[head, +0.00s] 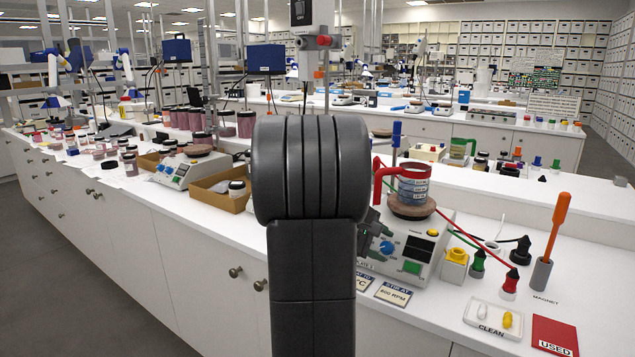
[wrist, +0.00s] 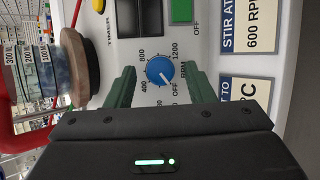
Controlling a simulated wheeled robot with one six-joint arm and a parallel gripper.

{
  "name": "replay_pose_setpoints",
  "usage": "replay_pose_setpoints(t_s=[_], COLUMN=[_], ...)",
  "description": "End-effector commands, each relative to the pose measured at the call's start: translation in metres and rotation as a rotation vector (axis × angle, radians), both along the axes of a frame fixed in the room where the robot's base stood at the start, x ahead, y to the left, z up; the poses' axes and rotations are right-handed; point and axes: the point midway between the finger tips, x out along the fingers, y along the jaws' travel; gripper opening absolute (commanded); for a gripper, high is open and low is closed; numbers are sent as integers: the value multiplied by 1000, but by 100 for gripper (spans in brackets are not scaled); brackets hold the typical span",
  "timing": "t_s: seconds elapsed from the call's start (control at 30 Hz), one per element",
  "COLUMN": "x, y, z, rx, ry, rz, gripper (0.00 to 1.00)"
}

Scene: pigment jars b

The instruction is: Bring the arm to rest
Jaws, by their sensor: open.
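My gripper (wrist: 163,82) is open in the wrist view, its two dark green fingers spread on either side of the blue RPM knob (wrist: 160,71). I cannot tell whether the fingers touch the knob. The knob is on the front panel of a white hotplate stirrer (head: 408,265). In the head view my dark arm covers the middle and hides most of the gripper. A graduated beaker with a red handle (head: 413,185) stands on the stirrer's round top; it also shows at the left of the wrist view (wrist: 52,75).
Two signs (head: 393,292) stand before the stirrer. Another stirrer (head: 185,168) and a cardboard tray (head: 222,190) stand left. The aisle floor (head: 90,300) is clear.

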Motion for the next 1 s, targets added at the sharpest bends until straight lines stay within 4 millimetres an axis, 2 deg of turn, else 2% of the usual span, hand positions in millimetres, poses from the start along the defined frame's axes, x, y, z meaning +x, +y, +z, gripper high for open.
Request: replay_pose_setpoints(t_s=[0.73,0.8,1.0], x=[-45,-40,-27], y=[95,81,54], z=[86,72,48], rx=[1,-1,0], ry=[-2,4,3], rz=[5,-4,-4], gripper=[49,49,49])
